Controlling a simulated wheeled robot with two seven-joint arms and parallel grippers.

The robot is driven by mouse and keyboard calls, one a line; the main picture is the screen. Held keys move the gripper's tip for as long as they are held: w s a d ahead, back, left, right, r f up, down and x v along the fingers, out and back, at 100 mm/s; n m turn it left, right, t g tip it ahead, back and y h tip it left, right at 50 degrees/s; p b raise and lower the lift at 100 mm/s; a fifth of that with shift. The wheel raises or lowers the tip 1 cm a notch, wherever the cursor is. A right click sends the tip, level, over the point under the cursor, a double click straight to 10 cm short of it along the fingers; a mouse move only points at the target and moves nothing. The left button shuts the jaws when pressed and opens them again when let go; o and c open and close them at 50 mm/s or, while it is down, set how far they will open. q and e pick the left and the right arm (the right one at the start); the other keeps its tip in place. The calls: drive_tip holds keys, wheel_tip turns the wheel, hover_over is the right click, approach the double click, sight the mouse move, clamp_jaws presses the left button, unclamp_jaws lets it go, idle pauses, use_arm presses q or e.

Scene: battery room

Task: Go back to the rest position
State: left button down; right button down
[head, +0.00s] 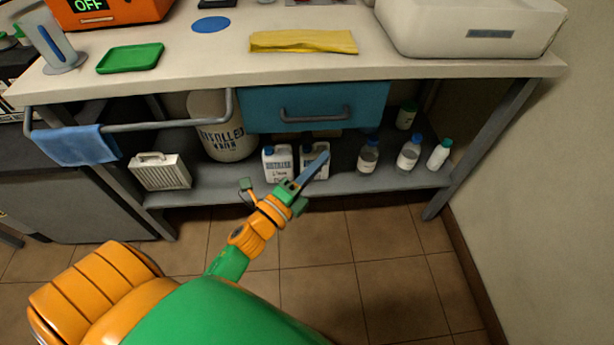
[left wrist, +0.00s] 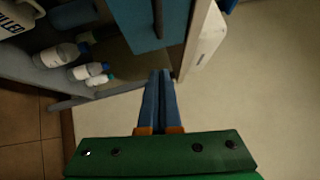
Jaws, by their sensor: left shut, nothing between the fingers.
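My left gripper (head: 323,157) reaches out from the bottom left on my orange and green arm. Its blue fingers are together with nothing between them, in front of the lower shelf and below the blue drawer (head: 313,106). In the left wrist view the two fingers (left wrist: 160,75) lie side by side, pointing toward the bench edge and wall. In the head view the fingers cover part of a white jug (head: 316,168) on the shelf. My right gripper is not in view.
The bench (head: 220,62) carries a yellow cloth (head: 303,41), a green tray (head: 130,58) and a white basin (head: 470,28). Its lower shelf (head: 330,186) holds several bottles, jugs and a large container (head: 220,138). A rail with a blue towel (head: 75,146) juts out left. Floor in front is clear.

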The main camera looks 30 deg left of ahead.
use_arm(q)
drive_tip(key=s+f+n+g+y, duration=0.1)
drive_tip(key=s+f+n+g, duration=0.5)
drive_tip(key=f, duration=0.6)
drive_tip(key=s+f+n+g+y, duration=0.1)
drive_tip(key=s+f+n+g, duration=0.25)
drive_tip(key=s+f, duration=0.65)
drive_tip(key=s+f+n+g+y, duration=0.1)
drive_tip(key=s+f+n+g, duration=0.35)
drive_tip(key=f, duration=0.85)
drive_tip(key=s+f+n+g, duration=0.4)
drive_tip(key=s+n, duration=0.1)
drive_tip(key=s, duration=1)
wheel_tip(320, 180, up, 16)
drive_tip(key=w+p, duration=0.1)
drive_tip(key=p, duration=1.6)
drive_tip(key=shift+a+r+y, duration=0.2)
drive_tip(key=shift+a+y, duration=0.2)
